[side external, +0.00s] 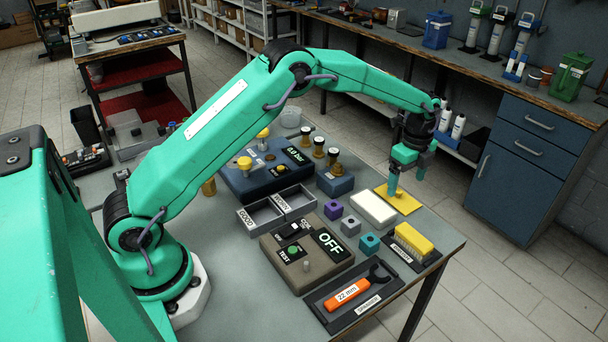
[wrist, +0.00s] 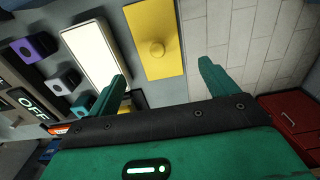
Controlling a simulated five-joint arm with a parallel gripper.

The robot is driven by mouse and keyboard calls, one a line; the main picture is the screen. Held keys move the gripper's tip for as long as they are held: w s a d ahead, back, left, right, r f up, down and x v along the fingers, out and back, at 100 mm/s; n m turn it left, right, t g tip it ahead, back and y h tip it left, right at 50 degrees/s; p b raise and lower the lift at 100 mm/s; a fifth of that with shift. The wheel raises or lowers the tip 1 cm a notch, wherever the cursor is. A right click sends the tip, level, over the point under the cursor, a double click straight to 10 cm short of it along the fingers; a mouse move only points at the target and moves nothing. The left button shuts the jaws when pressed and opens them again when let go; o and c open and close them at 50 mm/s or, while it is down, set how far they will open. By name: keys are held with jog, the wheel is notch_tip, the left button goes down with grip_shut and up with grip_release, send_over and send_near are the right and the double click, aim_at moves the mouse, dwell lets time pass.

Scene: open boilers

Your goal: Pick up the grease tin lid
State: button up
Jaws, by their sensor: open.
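The grease tin lid appears to be the flat yellow rectangular plate (side external: 404,204) with a round knob, lying at the table's far right edge. In the wrist view the lid (wrist: 168,62) lies ahead of my fingers, its knob (wrist: 152,48) in line with the gap between them. My gripper (side external: 407,181) is open and empty, pointing down over the lid; in the wrist view its two fingers (wrist: 163,75) are spread wide. In the side view one finger overlaps the lid and its knob does not show clearly; I cannot tell the exact height.
A white block (side external: 373,208) lies close beside the lid. Small purple (side external: 333,209), grey (side external: 350,226) and teal (side external: 369,243) blocks stand nearer. A yellow-topped brush (side external: 413,239) sits in a dark tray in front. Beyond the lid is the table edge and tiled floor.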

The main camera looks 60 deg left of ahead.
aim_at(402, 201)
jog(key=shift+f, duration=2.45)
jog(key=c, duration=1)
